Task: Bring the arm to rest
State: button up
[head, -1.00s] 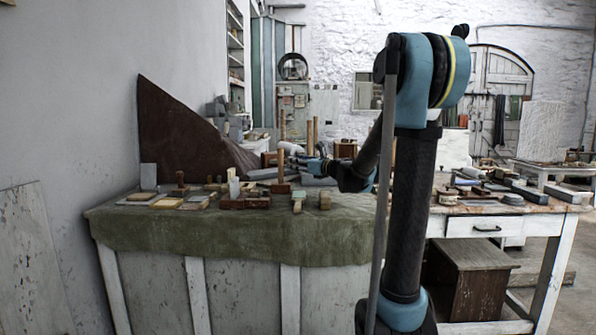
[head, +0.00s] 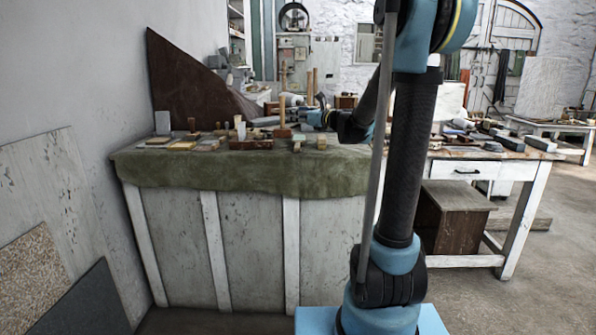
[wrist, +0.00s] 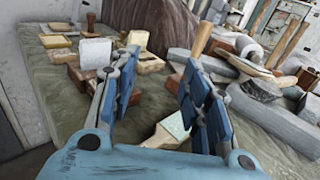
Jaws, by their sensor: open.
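My arm rises at the right of the head view, and its forearm reaches out over the cloth-covered bench. My gripper (head: 309,118) shows small there, above the far part of the bench top and partly hidden among the tools. In the wrist view my gripper (wrist: 158,72) has its two blue-padded fingers spread apart with nothing held between them. A pale, wedge-like block (wrist: 172,132) lies on the cloth below and between the fingers.
The green-clothed bench (head: 240,178) carries several blocks and wooden tools. A dark brown slab (head: 190,85) leans at the wall behind. A white worktable (head: 455,171) with tools stands right. Panels (head: 75,190) lean left. Floor is open at the far right.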

jog(key=s+d+f+n+g+h, duration=0.1)
jog(key=s+f+n+g, duration=0.1)
jog(key=s+f+n, duration=0.45)
jog(key=s+d+f+n+g+h, duration=0.15)
jog(key=s+n, duration=0.25)
jog(key=s, duration=0.5)
jog(key=s+d+f+n+g+h, duration=0.1)
jog(key=s+f+n+g+h, duration=0.15)
jog(key=s+f+n, duration=0.45)
jog(key=s+d+f+n+g+h, duration=0.2)
jog(key=s+d+f+n, duration=0.3)
jog(key=s, duration=0.6)
jog(key=s+d+f+n+g+h, duration=0.3)
jog(key=s+d+f+n+h, duration=0.2)
jog(key=s+d+f, duration=0.4)
jog(key=s+d, duration=0.1)
jog(key=s, duration=0.1)
jog(key=shift+s+d, duration=0.35)
jog(key=shift+d, duration=0.05)
jog(key=shift+w+f, duration=0.15)
jog(key=shift+w, duration=0.35)
